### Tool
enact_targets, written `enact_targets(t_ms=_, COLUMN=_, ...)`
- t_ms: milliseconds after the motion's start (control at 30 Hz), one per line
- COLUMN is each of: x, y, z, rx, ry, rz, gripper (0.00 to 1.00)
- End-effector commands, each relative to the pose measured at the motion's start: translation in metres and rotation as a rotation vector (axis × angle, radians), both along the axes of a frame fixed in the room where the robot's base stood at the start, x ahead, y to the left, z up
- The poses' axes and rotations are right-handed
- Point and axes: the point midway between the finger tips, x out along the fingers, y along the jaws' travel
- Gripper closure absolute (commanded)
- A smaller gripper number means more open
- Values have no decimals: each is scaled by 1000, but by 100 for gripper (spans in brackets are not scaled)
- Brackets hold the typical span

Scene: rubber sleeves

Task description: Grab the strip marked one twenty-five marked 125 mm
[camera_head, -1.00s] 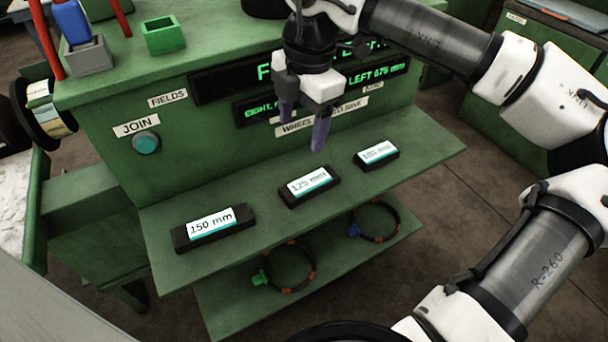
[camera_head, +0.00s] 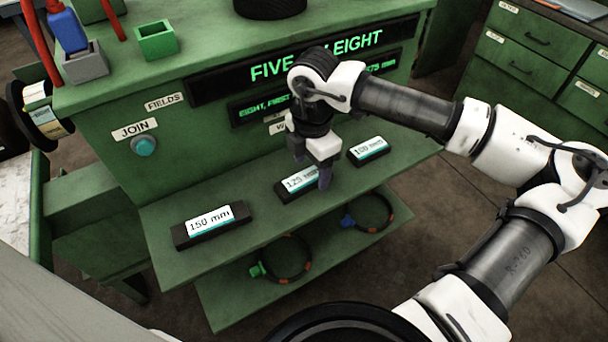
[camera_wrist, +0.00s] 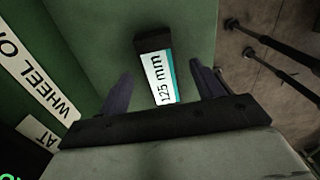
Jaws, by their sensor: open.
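The strip marked 125 mm (camera_head: 291,187) is a black block with a white and teal label, lying on the green shelf (camera_head: 238,190) between two others. My gripper (camera_head: 312,175) is above it and hides part of its right end in the head view. In the wrist view the 125 mm strip (camera_wrist: 160,75) shows between my two purple fingers (camera_wrist: 163,92), which are apart on either side of it. My gripper is open and empty. I cannot tell from these views how far the fingertips are above the strip.
The 150 mm strip (camera_head: 211,225) lies to the left and a shorter strip (camera_head: 367,149), its label hard to read, to the right. Rings with a green clip (camera_head: 287,262) and a blue clip (camera_head: 371,212) lie on the lower shelf. The panel with lit displays (camera_head: 300,65) rises behind.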

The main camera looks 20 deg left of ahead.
Motion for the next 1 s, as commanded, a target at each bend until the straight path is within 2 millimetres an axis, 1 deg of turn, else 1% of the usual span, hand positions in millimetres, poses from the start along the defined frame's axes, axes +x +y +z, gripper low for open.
enact_targets(t_ms=100, x=0, y=0, z=-12, rx=2, ry=1, rz=-1, gripper=34)
enact_targets(t_ms=167, x=0, y=0, z=-16, rx=1, ry=0, rz=-1, gripper=34)
enact_targets(t_ms=367, x=0, y=0, z=-18, rx=2, ry=-1, rz=-1, gripper=34)
enact_targets(t_ms=400, x=0, y=0, z=-18, rx=2, ry=-1, rz=-1, gripper=35)
enact_targets(t_ms=767, x=0, y=0, z=-18, rx=2, ry=-1, rz=-1, gripper=82)
enact_targets(t_ms=1000, x=1, y=0, z=-17, rx=2, ry=-1, rz=-1, gripper=82)
